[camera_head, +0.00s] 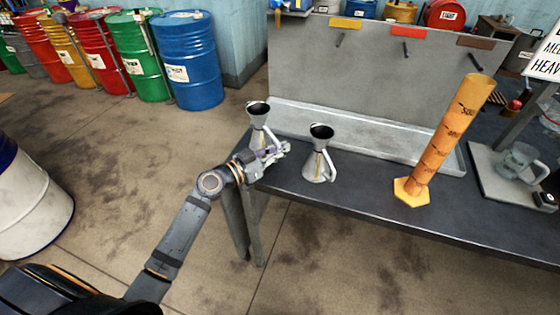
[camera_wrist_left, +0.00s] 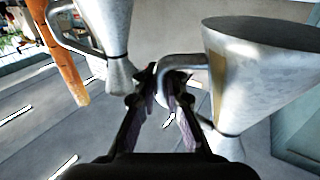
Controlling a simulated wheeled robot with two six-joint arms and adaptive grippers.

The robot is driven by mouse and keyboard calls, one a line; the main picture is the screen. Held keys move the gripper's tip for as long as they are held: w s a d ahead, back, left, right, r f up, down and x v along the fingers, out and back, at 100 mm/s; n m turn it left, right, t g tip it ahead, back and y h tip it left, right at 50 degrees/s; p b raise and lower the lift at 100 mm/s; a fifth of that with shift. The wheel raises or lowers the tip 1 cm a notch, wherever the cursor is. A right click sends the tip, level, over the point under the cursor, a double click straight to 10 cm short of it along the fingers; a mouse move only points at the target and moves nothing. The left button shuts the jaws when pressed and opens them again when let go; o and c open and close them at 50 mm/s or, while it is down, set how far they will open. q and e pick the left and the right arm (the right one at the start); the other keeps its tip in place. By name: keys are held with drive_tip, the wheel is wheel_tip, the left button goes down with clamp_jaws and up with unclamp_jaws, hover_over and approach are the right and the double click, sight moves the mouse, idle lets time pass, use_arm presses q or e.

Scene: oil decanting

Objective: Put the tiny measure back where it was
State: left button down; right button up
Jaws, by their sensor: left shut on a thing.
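Two similar metal measures with dark funnel mouths are at the left end of the workbench. My left gripper (camera_head: 283,148) is at the left measure (camera_head: 258,110), in front of its lower part. In the left wrist view the fingers (camera_wrist_left: 165,88) are shut on the curved handle of this measure (camera_wrist_left: 255,75), which looms large at the right. Its base is hidden, so I cannot tell whether it touches the bench. The other measure (camera_head: 318,160) stands upright on the bench just right of the gripper; it also shows in the left wrist view (camera_wrist_left: 106,30). My right gripper is not in view.
An orange graduated cylinder (camera_head: 437,145) stands on the dark workbench (camera_head: 360,190). A glass jug (camera_head: 520,163) stands on a grey plate at the right. A grey back panel (camera_head: 370,85) rises behind. Bench room is clear between the right measure and the cylinder.

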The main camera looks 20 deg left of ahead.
use_arm(q)
drive_tip(key=shift+w+f, duration=0.1)
drive_tip(key=shift+f, duration=0.1)
drive_tip(key=f+b, duration=0.3)
drive_tip(key=shift+w+a+f, duration=0.15)
drive_tip(key=shift+w+f, duration=0.1)
drive_tip(key=shift+f, duration=0.15)
drive_tip(key=shift+r, duration=0.15)
drive_tip(key=c, duration=1.4)
unclamp_jaws()
drive_tip(key=shift+c, duration=0.2)
